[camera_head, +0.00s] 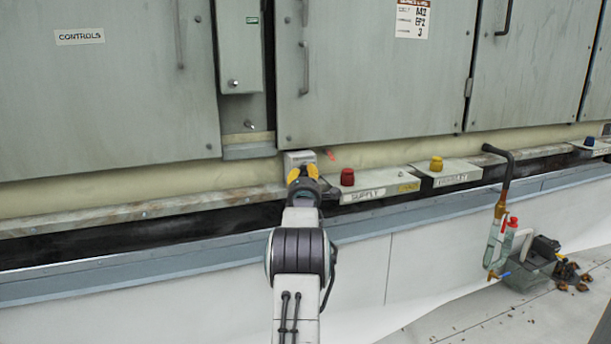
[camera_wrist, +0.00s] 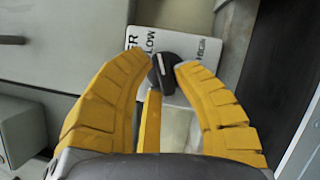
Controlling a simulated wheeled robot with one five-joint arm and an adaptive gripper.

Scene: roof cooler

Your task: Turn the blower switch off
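The blower switch is a dark round knob (camera_wrist: 163,73) with a white pointer line. It sits on a white label plate (camera_wrist: 196,47) that reads LOW and HIGH; the other lettering is partly hidden. The pointer runs nearly upright in the wrist view, its top leaning slightly left. In the head view my gripper (camera_head: 303,172) is in front of a small light box (camera_head: 298,158) and hides the knob there.
A red button (camera_head: 347,177) on a supply box is close to the right of my gripper. A yellow button (camera_head: 436,163) and a blue one (camera_head: 589,142) are farther right. A bent pipe (camera_head: 501,190) and a pump (camera_head: 530,265) stand at the right. Cabinet doors (camera_head: 370,80) rise behind.

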